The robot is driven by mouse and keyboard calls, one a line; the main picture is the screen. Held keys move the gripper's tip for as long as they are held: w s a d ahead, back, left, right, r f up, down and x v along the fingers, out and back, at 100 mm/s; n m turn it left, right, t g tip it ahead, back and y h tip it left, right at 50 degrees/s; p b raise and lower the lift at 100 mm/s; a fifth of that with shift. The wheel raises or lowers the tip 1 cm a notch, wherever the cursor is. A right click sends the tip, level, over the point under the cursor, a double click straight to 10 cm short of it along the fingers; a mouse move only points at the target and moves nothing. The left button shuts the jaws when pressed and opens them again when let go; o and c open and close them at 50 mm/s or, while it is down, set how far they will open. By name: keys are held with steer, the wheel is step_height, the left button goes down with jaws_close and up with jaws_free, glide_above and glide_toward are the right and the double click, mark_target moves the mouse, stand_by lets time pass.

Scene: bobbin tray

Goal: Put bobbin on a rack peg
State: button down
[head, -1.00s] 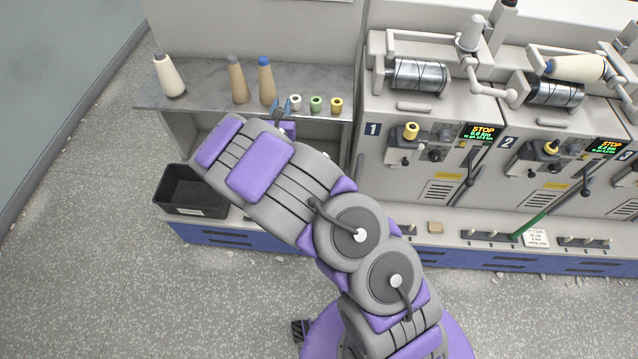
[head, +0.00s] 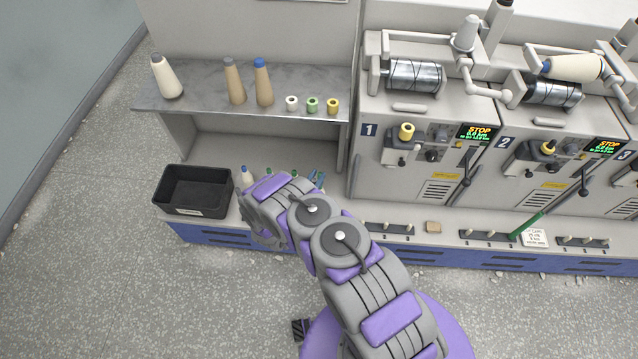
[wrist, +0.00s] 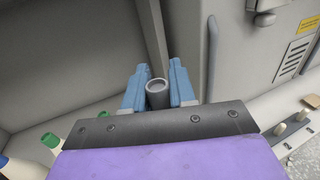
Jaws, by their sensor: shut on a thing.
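My gripper (wrist: 158,88) has blue fingers shut on a grey bobbin (wrist: 158,95), a short tube with a round hollow top, in the wrist view. In the head view my gripper (head: 318,180) is low, in front of the lower shelf, mostly behind my arm; the held bobbin cannot be made out there. Black racks with pale pegs stand on the low ledge under the machines: a left rack (head: 390,228), a middle one (head: 487,235) and a right one (head: 583,241). Pegs (wrist: 290,125) also show at the right of the wrist view, apart from the gripper.
White (head: 291,103), green (head: 312,104) and yellow (head: 333,106) bobbins stand on the upper shelf (head: 200,90) beside tall cones. A black bin (head: 195,190) and a blue-tipped cone (head: 247,176) are left of my gripper. A block (head: 433,226) and a green stick (head: 535,224) lie right.

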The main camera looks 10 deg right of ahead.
steer(key=f, duration=0.1)
steer(key=s+f, duration=0.1)
steer(key=f, duration=0.1)
steer(key=shift+s+d+f, duration=0.1)
steer(key=shift+s+f, duration=0.15)
steer(key=shift+s, duration=0.05)
steer(key=shift+f+b, duration=0.35)
steer(key=shift+f, duration=0.05)
step_height(320, 180, down, 4)
steer(key=shift+d+r+b, duration=0.15)
steer(key=shift+r+b, duration=0.05)
steer(key=shift+b, duration=0.4)
steer(key=shift+d+r, duration=0.1)
steer(key=shift+d, duration=0.25)
